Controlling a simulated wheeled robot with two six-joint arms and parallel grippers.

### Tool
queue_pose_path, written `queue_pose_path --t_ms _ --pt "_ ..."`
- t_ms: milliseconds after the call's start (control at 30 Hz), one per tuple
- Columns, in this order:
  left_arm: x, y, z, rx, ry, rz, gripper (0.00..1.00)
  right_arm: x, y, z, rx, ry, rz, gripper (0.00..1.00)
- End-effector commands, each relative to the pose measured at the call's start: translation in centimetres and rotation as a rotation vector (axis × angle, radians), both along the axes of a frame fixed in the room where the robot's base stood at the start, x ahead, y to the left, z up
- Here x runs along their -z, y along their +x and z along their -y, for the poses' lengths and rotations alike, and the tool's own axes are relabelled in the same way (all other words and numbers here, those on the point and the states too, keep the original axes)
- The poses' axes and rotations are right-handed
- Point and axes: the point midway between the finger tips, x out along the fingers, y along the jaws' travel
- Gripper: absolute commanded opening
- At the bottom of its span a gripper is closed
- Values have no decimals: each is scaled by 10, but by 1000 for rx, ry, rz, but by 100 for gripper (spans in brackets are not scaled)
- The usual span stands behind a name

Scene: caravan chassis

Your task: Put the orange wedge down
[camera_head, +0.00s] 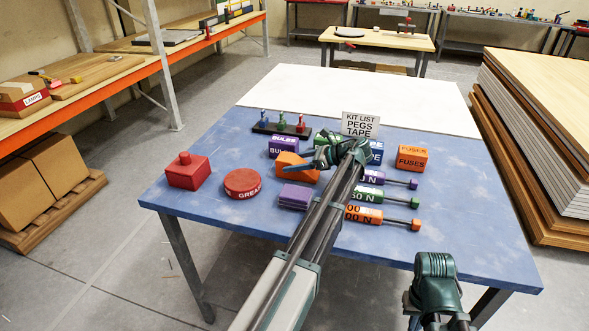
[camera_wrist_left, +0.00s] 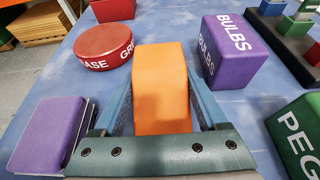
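The orange wedge (camera_head: 296,170) is over the middle of the blue table, between the red grease tin and the kit list sign. My left gripper (camera_head: 305,161) reaches it from the right. In the left wrist view, the orange wedge (camera_wrist_left: 162,90) sits between the two blue fingers of my left gripper (camera_wrist_left: 160,85), which press against its sides. I cannot tell whether its underside touches the table. My right gripper (camera_head: 437,290) is at the table's front right edge; its fingers are not clearly shown.
A red grease tin (camera_head: 243,184), purple block (camera_head: 296,197), purple bulbs box (camera_head: 282,146) and green pegs box (camera_wrist_left: 298,130) stand close around the wedge. A red block (camera_head: 188,171) is farther left. Labelled cylinders (camera_head: 368,195) lie right of my left arm. The white board (camera_head: 350,97) behind is bare.

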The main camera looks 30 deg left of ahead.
Motion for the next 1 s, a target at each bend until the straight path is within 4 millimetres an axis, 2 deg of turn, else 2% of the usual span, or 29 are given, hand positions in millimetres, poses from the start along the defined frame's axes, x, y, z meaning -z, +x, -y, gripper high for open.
queue_pose_path --t_ms 33,300,667,867,1000 --pt "0 0 0 0 0 0 48 0 0 0 0 0 0 0" --pt "0 0 0 0 0 0 0 0 0 0 0 0 0 0" --pt "-4 0 0 0 1 0 0 -4 0 0 0 0 0 0" --pt "-20 0 0 0 1 0 0 -20 0 0 0 0 0 0" --pt "-39 0 0 0 1 0 0 -39 0 0 0 0 0 0"
